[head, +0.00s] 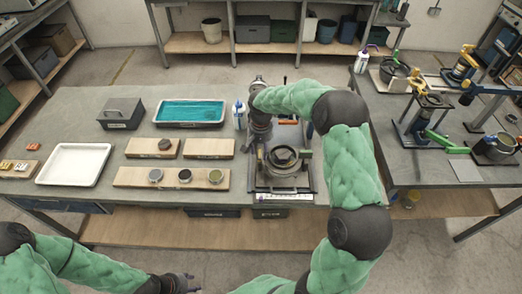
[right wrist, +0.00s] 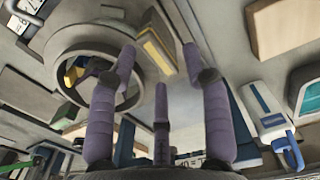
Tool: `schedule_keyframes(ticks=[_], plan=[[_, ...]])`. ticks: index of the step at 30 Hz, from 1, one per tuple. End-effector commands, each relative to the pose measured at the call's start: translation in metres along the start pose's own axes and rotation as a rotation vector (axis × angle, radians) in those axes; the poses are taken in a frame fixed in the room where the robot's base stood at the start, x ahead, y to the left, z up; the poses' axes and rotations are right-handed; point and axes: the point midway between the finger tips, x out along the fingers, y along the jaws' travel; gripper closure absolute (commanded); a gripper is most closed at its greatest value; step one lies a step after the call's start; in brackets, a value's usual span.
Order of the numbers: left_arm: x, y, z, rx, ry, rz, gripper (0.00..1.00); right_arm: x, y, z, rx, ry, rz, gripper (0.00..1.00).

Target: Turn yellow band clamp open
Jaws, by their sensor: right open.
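My right gripper (right wrist: 158,70) is open in the right wrist view, its purple-grey fingers apart with nothing visible between them. Beyond the fingertips is a yellow strip (right wrist: 157,50) on a grey ring-shaped fixture (right wrist: 70,45); a second yellow part (right wrist: 74,73) shows inside the ring. I cannot tell which of these is the band clamp's handle. In the head view my right gripper (head: 260,132) hangs at the left rear of the fixture (head: 284,160), its fingertips not clear. My left gripper (head: 181,283) is low at the bottom edge, away from the bench, its fingers too dark to read.
Left of the fixture, a wooden block (head: 130,178) holds several round pieces. A white tray (head: 73,164), teal tray (head: 189,112) and grey box (head: 121,113) stand on the bench. A white-blue bottle (head: 239,115) stands close to my right wrist. Other lever frames (head: 424,115) occupy the right bench.

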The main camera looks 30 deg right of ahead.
Motion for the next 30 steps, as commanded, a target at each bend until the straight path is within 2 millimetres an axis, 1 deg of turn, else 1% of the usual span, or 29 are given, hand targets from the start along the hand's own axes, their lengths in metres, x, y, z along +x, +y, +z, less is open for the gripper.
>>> schedule_keyframes(ticks=[12, 16, 21, 30], plan=[[0.0, 0.0, 0.0, 0.0, 0.0, 0.0, 0.6, -0.078, -0.001, -0.001, 0.001, 0.003, -0.002, 0.51], [0.0, 0.0, 0.0, 0.0, 0.0, 0.0, 0.6, -0.096, -0.001, 0.0, 0.0, 0.002, -0.001, 0.51], [0.0, 0.0, 0.0, 0.0, 0.0, 0.0, 0.6, -0.109, 0.0, 0.0, 0.0, 0.001, 0.0, 0.51], [0.0, 0.0, 0.0, 0.0, 0.0, 0.0, 0.6, -0.111, 0.0, 0.0, 0.0, 0.0, 0.0, 0.51]])
